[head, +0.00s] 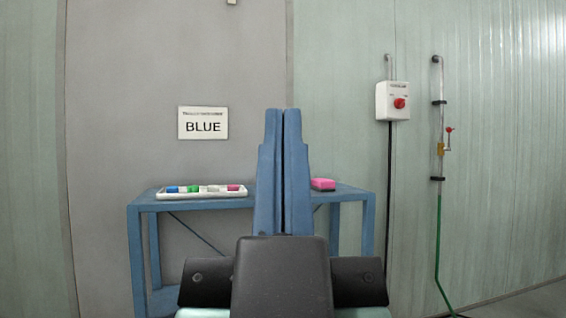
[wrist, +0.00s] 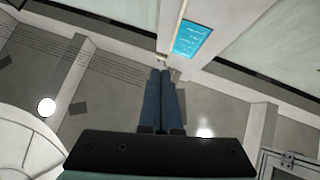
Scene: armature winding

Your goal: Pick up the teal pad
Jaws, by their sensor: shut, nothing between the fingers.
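No teal pad can be made out in the head view; part of the table top is hidden behind my gripper. My gripper (head: 283,112) is shut and empty, its two blue fingers side by side in front of the blue table (head: 168,206). In the wrist view my gripper (wrist: 161,71) also shows shut. Beyond its tips there is a bright cyan rectangle (wrist: 192,39) with pale marks, set in a light frame; I cannot tell what it is.
A white tray (head: 215,195) with several small coloured pieces sits on the table's left part. A sign reading BLUE (head: 203,123) hangs on the wall above. A switch box (head: 392,101) and a pipe with a green hose (head: 437,225) are on the right wall.

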